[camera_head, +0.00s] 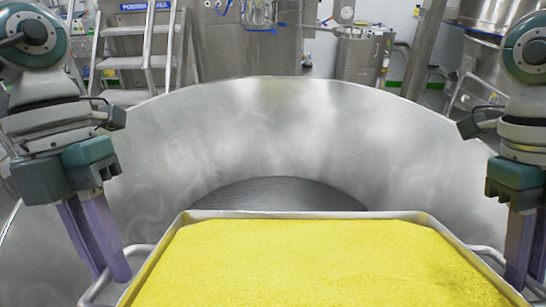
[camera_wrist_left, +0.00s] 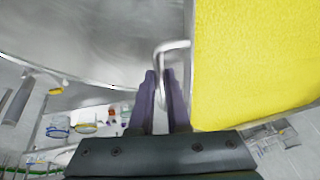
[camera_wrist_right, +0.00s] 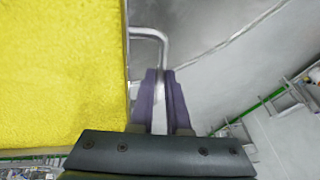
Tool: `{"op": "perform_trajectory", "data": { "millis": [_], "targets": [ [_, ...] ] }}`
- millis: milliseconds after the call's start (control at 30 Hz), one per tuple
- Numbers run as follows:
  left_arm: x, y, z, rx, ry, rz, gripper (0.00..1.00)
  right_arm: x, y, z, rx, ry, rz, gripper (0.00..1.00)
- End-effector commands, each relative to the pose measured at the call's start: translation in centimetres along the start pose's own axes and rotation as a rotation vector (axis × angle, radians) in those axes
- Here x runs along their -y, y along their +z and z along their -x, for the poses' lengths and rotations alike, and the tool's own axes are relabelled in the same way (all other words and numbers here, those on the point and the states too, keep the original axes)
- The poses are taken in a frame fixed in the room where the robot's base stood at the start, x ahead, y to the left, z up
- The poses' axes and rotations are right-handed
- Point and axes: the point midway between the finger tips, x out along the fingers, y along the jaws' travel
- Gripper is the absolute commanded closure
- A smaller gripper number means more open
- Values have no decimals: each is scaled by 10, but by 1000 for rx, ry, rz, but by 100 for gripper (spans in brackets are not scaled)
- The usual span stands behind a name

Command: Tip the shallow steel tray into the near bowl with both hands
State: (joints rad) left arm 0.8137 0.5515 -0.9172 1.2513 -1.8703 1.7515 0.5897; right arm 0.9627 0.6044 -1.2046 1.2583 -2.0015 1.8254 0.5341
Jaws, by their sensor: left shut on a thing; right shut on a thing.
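The shallow steel tray (camera_head: 300,214) is filled with yellow powder (camera_head: 310,262) and is held level at the near side of the large steel bowl (camera_head: 290,130). My left gripper (camera_head: 115,278) is shut on the tray's left handle, which shows in the left wrist view (camera_wrist_left: 172,46). My right gripper (camera_head: 520,280) is shut on the tray's right handle, which shows in the right wrist view (camera_wrist_right: 150,32). The bowl's dark inner bottom (camera_head: 280,194) shows beyond the tray's far edge. The tray hides the bowl's near part.
Beyond the bowl's far rim stand a metal step ladder (camera_head: 135,60), a steel cabinet (camera_head: 265,50) and a steel drum (camera_head: 360,58). More steel vessels (camera_head: 500,15) stand at the back right. The space inside the bowl ahead of the tray is clear.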

Motion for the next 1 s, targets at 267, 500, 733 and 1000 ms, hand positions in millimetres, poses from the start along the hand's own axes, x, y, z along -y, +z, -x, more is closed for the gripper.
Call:
{"op": "perform_trajectory", "data": {
  "millis": [267,500,733,1000],
  "targets": [
    [1,-2,9,-81,3,18,100,2,-2,9,-81,1,13,100],
    [2,-4,12,-120,4,24,100,3,-4,12,-120,2,23,100],
    [2,-4,14,-133,5,27,100,3,-5,13,-133,2,23,100],
    [4,-8,22,-227,9,46,100,4,-8,22,-228,4,41,100]
  ]
}}
